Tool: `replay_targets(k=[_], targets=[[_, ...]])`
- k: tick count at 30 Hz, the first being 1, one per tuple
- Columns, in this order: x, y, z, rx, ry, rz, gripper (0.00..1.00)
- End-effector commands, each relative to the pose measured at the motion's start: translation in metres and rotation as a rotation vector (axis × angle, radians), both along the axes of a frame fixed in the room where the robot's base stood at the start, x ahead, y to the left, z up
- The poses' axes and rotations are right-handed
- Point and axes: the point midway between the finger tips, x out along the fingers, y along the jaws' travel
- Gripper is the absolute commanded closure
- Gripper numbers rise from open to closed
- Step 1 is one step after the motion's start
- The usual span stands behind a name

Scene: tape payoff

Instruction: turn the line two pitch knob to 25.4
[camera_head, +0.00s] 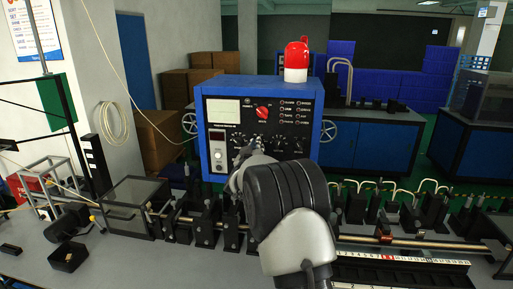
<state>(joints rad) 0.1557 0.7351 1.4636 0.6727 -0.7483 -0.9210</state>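A blue control box (313,88) with a black front panel stands at the middle of the bench. Its panel carries a red rotary switch (262,112), a pale display (224,110), rows of indicators and a row of small dial knobs. I cannot read which knob is line two pitch, nor its value. My arm reaches up from the bottom right of centre to the panel. My gripper (246,152) is in front of the lower middle of the panel, partly hidden by my own wrist. Its fingers are too small to tell open from shut, and contact with a knob is unclear.
A red and white beacon (296,62) tops the box. Black rail fixtures (205,222) line the bench below the panel, close to my arm. A clear-sided box (135,200) and a small black block (68,257) stand at left.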

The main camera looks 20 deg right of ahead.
Motion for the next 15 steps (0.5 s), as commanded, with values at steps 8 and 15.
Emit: replay_targets(k=[8, 15], targets=[[0.0, 0.0002, 0.0001, 0.0, 0.0, 0.0, 1.0], [0.0001, 0.0001, -0.0008, 0.032, -0.022, 0.0, 1.0]])
